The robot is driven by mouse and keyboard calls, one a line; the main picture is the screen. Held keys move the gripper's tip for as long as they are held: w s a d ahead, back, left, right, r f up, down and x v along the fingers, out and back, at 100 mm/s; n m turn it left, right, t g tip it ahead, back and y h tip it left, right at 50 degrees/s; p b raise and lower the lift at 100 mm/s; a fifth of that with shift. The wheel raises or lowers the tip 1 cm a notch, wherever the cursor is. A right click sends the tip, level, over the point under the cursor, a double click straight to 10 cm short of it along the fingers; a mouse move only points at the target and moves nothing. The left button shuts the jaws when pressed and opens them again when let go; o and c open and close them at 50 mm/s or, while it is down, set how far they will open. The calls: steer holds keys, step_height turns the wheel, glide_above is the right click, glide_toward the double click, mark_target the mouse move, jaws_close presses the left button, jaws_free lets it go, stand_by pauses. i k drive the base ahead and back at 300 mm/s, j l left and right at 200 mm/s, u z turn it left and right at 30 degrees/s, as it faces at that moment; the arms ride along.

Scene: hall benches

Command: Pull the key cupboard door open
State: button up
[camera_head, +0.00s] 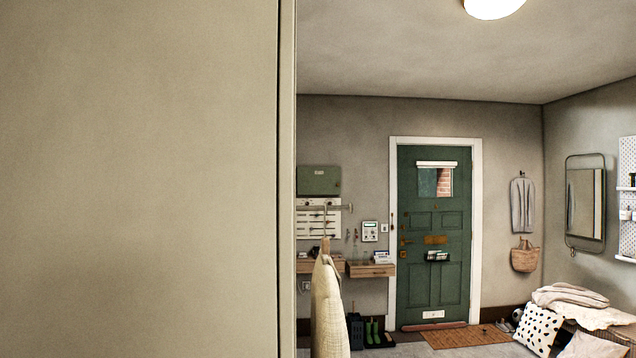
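A flat green box or panel (319,180) with a small pale label hangs on the far wall, left of the front door. It may be the key cupboard, but it is small and partly cut off by the near wall edge. Its face looks shut, and I cannot make out a handle. A pale rack with hooks and hanging items (318,222), perhaps keys, is on the wall just below it. My gripper is not in view.
A large near wall (140,180) fills the left side. A cream hanging cloth (329,310) partly hides a wooden wall shelf (370,270). Boots (372,332) stand below. The green front door (433,285) is shut; a doormat (466,337) lies before it. Cushions (538,326) are at lower right.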

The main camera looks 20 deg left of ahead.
mark_target(311, 180)
steer(key=i+l, duration=0.25)
steer(key=i+l+z, duration=0.1)
steer(key=i+l, duration=0.15)
steer(key=i, duration=0.2)
steer(key=i+u, duration=0.2)
steer(key=i, duration=0.35)
steer(key=i+u, duration=0.2)
steer(key=i, duration=0.3)
steer(key=i+l+u, duration=0.2)
steer(key=i, duration=0.35)
steer(key=i+l+u, duration=0.15)
steer(key=i, duration=0.35)
steer(key=i+j+u, duration=0.1)
steer(key=i, duration=0.95)
steer(key=i+u, duration=0.1)
steer(key=i, duration=0.9)
steer(key=i+u, duration=0.1)
steer(key=i, duration=0.95)
steer(key=i+l+u, duration=0.1)
steer(key=i, duration=0.95)
